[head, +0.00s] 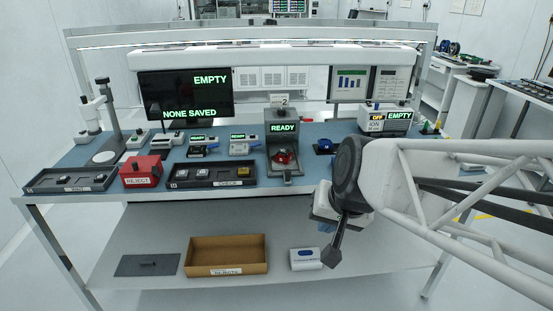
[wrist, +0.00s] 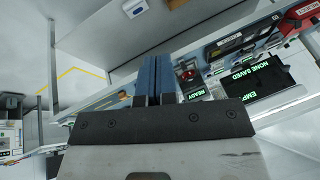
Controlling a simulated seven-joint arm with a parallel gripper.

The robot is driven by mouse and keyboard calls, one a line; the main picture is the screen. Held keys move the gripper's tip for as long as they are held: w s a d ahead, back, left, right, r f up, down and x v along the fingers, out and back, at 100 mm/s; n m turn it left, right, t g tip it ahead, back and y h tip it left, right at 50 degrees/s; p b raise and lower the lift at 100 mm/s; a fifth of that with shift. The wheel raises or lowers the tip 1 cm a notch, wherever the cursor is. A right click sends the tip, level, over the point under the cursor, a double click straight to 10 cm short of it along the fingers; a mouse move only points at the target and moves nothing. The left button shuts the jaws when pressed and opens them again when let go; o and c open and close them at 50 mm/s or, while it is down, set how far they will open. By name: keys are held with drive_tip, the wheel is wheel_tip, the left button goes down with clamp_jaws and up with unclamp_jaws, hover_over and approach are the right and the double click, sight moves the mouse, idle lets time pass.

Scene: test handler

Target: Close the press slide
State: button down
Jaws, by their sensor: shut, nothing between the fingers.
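The press (head: 283,128) is a grey unit with a green READY display and a "2" plate on top, at the front middle of the blue bench. A red, round part (head: 284,158) sits low in its opening, and the slide (head: 287,178) seems to stick out toward the bench's front edge. How far the slide is out is hard to tell. The press also shows in the wrist view (wrist: 190,76), right of my fingers. My gripper (head: 327,228) hangs in front of the bench, right of the press and apart from it. Its blue fingers (wrist: 154,60) are together and empty.
Left of the press lie a check tray (head: 213,184), a red reject bin (head: 141,183) and another tray (head: 72,190). A blue part (head: 325,146) and the ION unit (head: 387,117) stand to its right. A cardboard box (head: 227,269) lies on the lower shelf.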

drive_tip(key=w+a+f+m+t, duration=0.1)
drive_tip(key=w+a+m+t, duration=0.2)
drive_tip(key=w, duration=0.6)
drive_tip(key=w+a+f+m+t, duration=0.1)
drive_tip(key=w+a+m, duration=0.2)
drive_tip(key=w+m, duration=0.4)
drive_tip(key=w+f+m+h, duration=0.4)
drive_tip(key=w+f+m, duration=0.3)
drive_tip(key=w, duration=0.3)
drive_tip(key=shift+a+m+t+h, duration=0.15)
drive_tip(key=shift+m+t+h, duration=0.2)
drive_tip(key=shift+m, duration=0.35)
drive_tip(key=shift+f, duration=0.15)
approach(288, 177)
wheel_tip(288, 177, down, 4)
drive_tip(key=w, duration=0.2)
drive_tip(key=shift+w+d+f, duration=0.1)
drive_tip(key=shift+w+d, duration=0.2)
drive_tip(key=shift+w, duration=0.4)
drive_tip(key=shift+w+d, duration=0.25)
drive_tip(key=shift+w, duration=0.45)
